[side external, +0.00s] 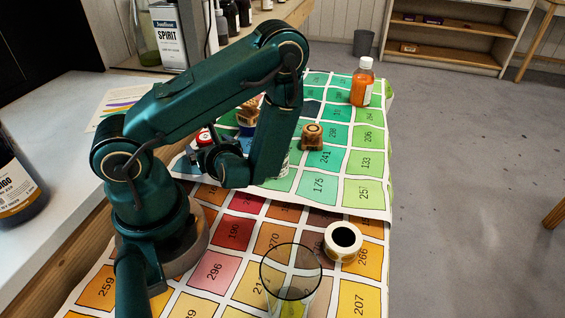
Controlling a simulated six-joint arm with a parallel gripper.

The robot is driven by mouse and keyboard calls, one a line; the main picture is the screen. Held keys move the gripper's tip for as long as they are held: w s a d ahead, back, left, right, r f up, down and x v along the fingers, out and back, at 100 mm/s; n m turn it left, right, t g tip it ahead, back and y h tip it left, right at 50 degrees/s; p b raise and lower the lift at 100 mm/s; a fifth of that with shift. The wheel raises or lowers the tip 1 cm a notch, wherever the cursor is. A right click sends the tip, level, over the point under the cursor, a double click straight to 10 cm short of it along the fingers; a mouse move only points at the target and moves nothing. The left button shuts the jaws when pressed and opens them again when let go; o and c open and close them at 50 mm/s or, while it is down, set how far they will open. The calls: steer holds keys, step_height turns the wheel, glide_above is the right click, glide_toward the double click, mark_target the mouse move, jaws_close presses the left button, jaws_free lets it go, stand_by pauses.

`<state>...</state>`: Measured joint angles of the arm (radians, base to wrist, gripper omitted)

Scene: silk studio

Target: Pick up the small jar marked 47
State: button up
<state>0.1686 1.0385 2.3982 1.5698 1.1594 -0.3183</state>
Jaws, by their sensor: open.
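No number 47 can be read on any jar from here. A small jar with a red and white top (203,137) stands left of my forearm, partly covered by my wrist. A small container with a brown top and blue side (246,117) stands behind my arm, partly hidden. A round white pot with a dark centre (343,240) sits on the orange squares at the front right. My gripper (202,158) is open, low over the cloth beside the red-topped jar. Its fingertips are dark and hard to make out, and I see nothing held in it.
The table carries a numbered colour-chart cloth (365,195). An orange bottle with white cap (361,85) stands at the far right, a wooden block (312,137) in the middle, and a clear glass (290,283) in front. A spirit can (168,38) and bottles stand at the back left.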

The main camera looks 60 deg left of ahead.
steer(key=shift+a+f, duration=0.2)
steer(key=shift+a, duration=0.3)
jaws_close()
steer(key=shift+r, duration=0.15)
